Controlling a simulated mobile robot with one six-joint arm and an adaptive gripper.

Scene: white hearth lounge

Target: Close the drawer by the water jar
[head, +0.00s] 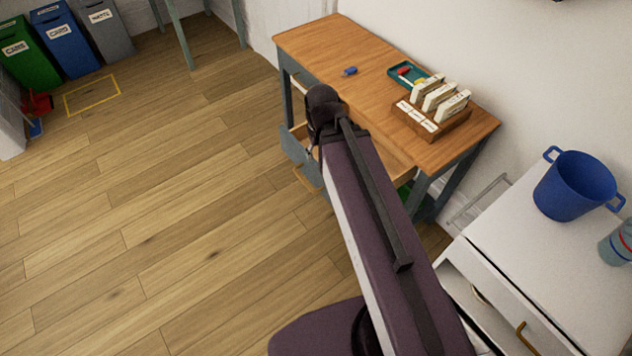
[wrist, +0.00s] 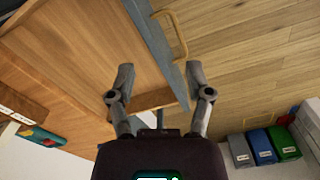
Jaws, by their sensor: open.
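The desk (head: 350,50) has a drawer pulled out, with a blue-grey front (head: 295,150) left of my wrist. In the wrist view this drawer front (wrist: 150,40) carries a pale wooden handle (wrist: 178,38). My gripper (wrist: 157,72) is open, its two fingers spread on either side of the drawer front's line; I cannot tell whether they touch it. My arm hides part of the drawer in the head view. What looks like the water jar (head: 614,245), bluish with a red band, stands on a white cabinet (head: 545,262) at the right edge, apart from the desk.
A blue two-handled pot (head: 578,186) stands on the white cabinet, whose front shows a brass handle (head: 522,338). The desk holds a card rack (head: 432,120), a green tray (head: 405,73) and a blue block (head: 350,71). Bins (head: 65,45) stand far left.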

